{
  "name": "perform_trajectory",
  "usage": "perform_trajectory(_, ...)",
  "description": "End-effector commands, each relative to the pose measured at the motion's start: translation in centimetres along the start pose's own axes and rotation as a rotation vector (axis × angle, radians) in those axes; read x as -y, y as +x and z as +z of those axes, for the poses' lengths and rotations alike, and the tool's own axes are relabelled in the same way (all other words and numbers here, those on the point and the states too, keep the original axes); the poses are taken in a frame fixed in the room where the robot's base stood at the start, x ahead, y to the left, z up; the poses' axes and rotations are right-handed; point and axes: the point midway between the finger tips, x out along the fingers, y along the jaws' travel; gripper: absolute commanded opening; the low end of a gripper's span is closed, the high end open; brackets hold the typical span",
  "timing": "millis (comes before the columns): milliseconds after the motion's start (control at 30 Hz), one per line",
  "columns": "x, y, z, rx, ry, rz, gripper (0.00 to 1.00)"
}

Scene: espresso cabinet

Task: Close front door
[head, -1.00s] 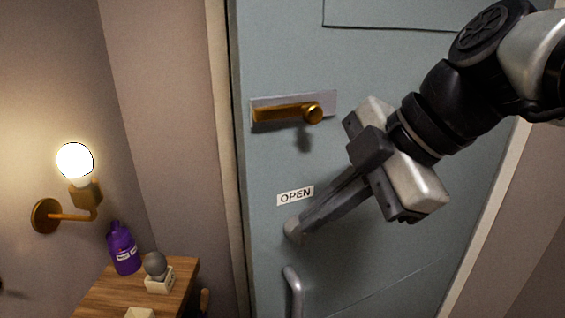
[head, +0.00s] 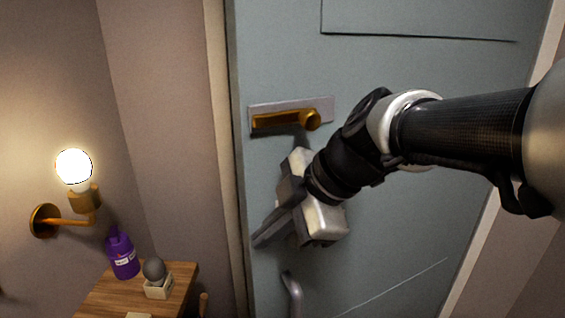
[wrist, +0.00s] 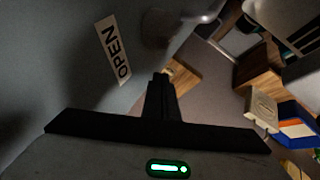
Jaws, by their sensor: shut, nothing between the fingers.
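The grey-blue front door (head: 410,70) fills the middle of the head view. It has a brass lever handle (head: 285,120) on a silver plate and a curved pull handle (head: 293,295) lower down. Its left edge is close to the frame; I cannot tell whether it is fully shut. My gripper (head: 258,243) is shut and empty, in front of the door below the lever, pointing down-left toward the door's left edge. Contact with the door is unclear. In the wrist view my gripper (wrist: 160,80) is beside the white OPEN sign (wrist: 113,50), which my gripper hides in the head view.
A lit wall lamp (head: 74,168) is at left. Below it a wooden table (head: 105,298) holds a purple bottle (head: 122,256) and a grey ball on a white block (head: 156,283). The wrist view shows floor and wooden furniture (wrist: 258,75) at right.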

Motion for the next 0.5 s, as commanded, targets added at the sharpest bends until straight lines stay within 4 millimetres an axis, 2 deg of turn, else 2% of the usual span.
perform_trajectory(333, -0.4, 0.2, 0.1, 0.003, 0.004, 0.001, 0.00)
perform_trajectory(433, -1.9, 1.0, 0.3, 0.017, 0.019, 0.006, 0.00)
perform_trajectory(500, -3.6, 1.9, 0.4, 0.029, 0.037, 0.015, 0.00)
